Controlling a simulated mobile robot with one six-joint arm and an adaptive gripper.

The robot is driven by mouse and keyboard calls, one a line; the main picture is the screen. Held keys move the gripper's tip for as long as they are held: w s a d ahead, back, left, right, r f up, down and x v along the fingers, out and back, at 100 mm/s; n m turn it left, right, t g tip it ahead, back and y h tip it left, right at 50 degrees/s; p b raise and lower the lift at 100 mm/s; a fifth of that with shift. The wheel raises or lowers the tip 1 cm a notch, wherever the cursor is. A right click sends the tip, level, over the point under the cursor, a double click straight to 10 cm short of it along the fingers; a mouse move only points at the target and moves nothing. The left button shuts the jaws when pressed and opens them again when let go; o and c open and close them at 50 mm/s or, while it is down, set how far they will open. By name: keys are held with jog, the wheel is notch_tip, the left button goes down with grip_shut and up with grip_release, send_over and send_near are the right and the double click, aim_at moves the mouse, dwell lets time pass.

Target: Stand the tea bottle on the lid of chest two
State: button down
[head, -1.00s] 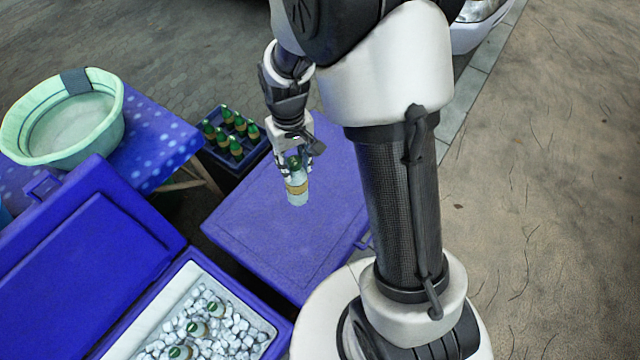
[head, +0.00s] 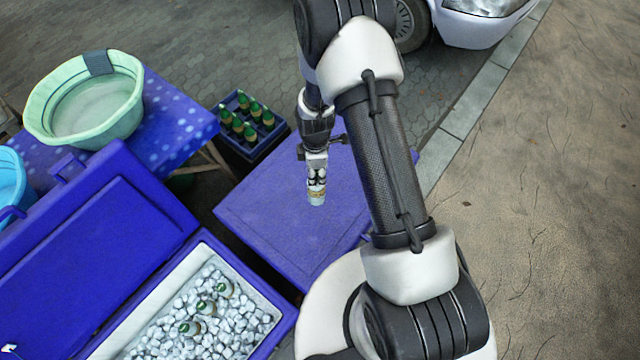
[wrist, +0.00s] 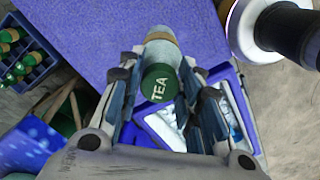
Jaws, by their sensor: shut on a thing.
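The tea bottle (head: 316,199) is in my gripper (head: 317,183), over the closed blue lid of a chest (head: 270,225) in the head view; I take this chest to be chest two. In the wrist view, my gripper (wrist: 172,95) is shut on the bottle, whose green cap marked TEA (wrist: 160,84) faces the camera. The pale body with a tan band (wrist: 162,38) extends away toward the blue lid (wrist: 110,25). In the head view the bottle looks nearly upright, with its base low. I cannot tell whether the base touches the lid.
An open chest (head: 277,318) holds ice and several green-capped bottles. A crate of bottles (head: 227,148) stands behind the closed chest. A green basin (head: 133,112) sits on a dotted blue table (head: 185,125). The lid around the bottle is clear. A car (head: 480,22) is at the back.

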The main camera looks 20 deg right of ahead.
notch_tip(320, 180, down, 20)
jog(key=b, duration=0.4)
jog(key=shift+r+b, duration=0.2)
jog(key=shift+b, duration=0.15)
jog(key=shift+f, duration=0.1)
jog(key=shift+f, duration=0.15)
jog(key=c, duration=1.2)
grip_release()
jog(key=shift+o, duration=0.2)
jog(key=shift+r, duration=0.2)
